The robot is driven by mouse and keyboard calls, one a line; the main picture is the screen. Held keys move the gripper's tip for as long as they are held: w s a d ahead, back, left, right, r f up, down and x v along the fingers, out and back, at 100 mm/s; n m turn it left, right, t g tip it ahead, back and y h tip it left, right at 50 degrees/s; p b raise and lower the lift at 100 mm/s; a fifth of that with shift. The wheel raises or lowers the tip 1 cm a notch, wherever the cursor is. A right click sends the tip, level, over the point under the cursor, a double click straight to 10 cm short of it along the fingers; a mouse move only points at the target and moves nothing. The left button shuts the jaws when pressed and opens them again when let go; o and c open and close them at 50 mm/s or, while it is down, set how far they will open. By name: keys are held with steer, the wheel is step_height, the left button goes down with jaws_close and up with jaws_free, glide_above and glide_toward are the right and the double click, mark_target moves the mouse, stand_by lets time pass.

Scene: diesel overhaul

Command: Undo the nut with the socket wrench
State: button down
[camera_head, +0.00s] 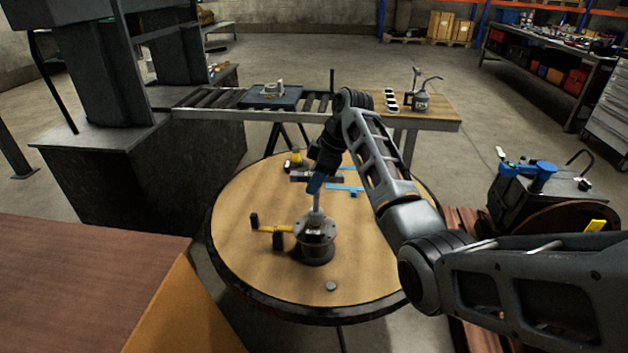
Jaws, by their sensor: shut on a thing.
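My gripper (315,184) is above the round wooden table, shut on the blue handle of what looks like the socket wrench (317,207). The wrench's grey shaft points down, and its lower end meets the top of a dark flanged metal part (316,245) standing on the table. The nut cannot be made out; the wrench end and the part's top hide that spot. A yellow-and-black clamp or tool (268,229) reaches to the left side of the part.
The round table (240,205) also bears a small grey disc (331,286), blue tools (345,188) and another yellow tool (293,160). A roller bench (440,122) stands behind it. A brown box-like surface (80,270) is at front left.

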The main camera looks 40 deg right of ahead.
steer(key=m+h, duration=0.1)
steer(key=m, duration=0.2)
steer(key=m+t+h, duration=0.1)
steer(key=m, duration=0.2)
steer(key=shift+d+m, duration=0.1)
steer(key=shift+m, duration=0.2)
steer(key=m+h, duration=0.1)
steer(key=m, duration=0.2)
steer(key=m+h, duration=0.2)
steer(key=m, duration=0.2)
steer(key=shift+d, duration=0.15)
steer(key=m+g+h, duration=0.1)
steer(key=m, duration=0.2)
steer(key=m+h, duration=0.1)
steer(key=m, duration=0.2)
steer(key=shift+d+g, duration=0.2)
steer(key=shift+g, duration=0.2)
steer(key=m+g, duration=0.1)
steer(key=m, duration=0.1)
steer(key=m+g, duration=0.1)
steer(key=m, duration=0.2)
steer(key=shift+d+h, duration=0.15)
steer(key=shift+h, duration=0.25)
steer(key=shift+a, duration=0.2)
